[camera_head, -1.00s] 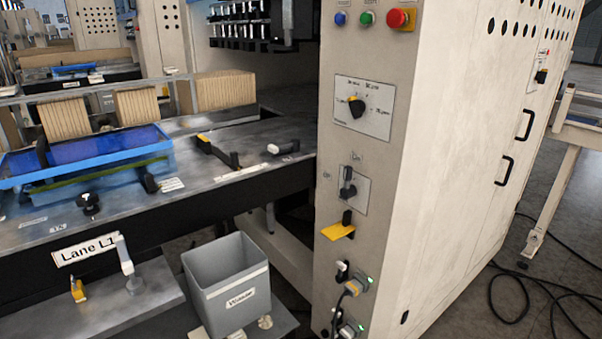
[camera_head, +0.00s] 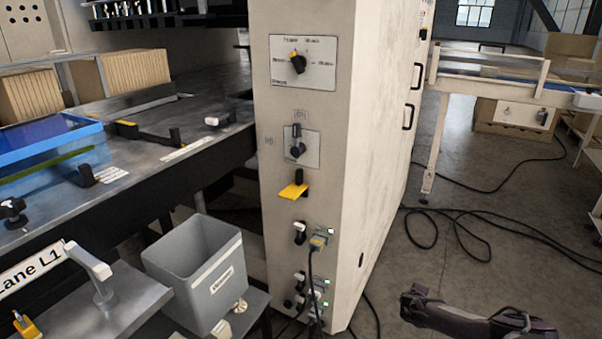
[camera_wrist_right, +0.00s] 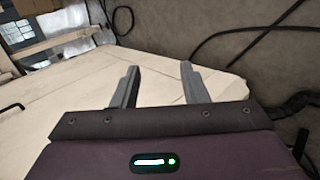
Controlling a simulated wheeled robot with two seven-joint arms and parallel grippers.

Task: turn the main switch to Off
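The main switch (camera_head: 297,148) is a black knob on a pale plate on the front of the cream cabinet (camera_head: 375,140). Its handle stands upright, toward a small label above that seems to read On. Another small label at its left is too blurred to read surely. My right gripper (camera_wrist_right: 163,70) is open and empty in the right wrist view, its two grey fingers apart over the pale cabinet surface. In the head view, my right gripper (camera_head: 412,296) is low, right of the cabinet and apart from the switch. My left gripper is out of view.
Above the switch is a rotary selector (camera_head: 298,63); below it are a yellow tag (camera_head: 293,191) and plugs with green lights (camera_head: 320,240). A grey bin (camera_head: 205,270) and the lane table (camera_head: 150,150) stand left. Cables (camera_head: 470,225) lie on the floor at right.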

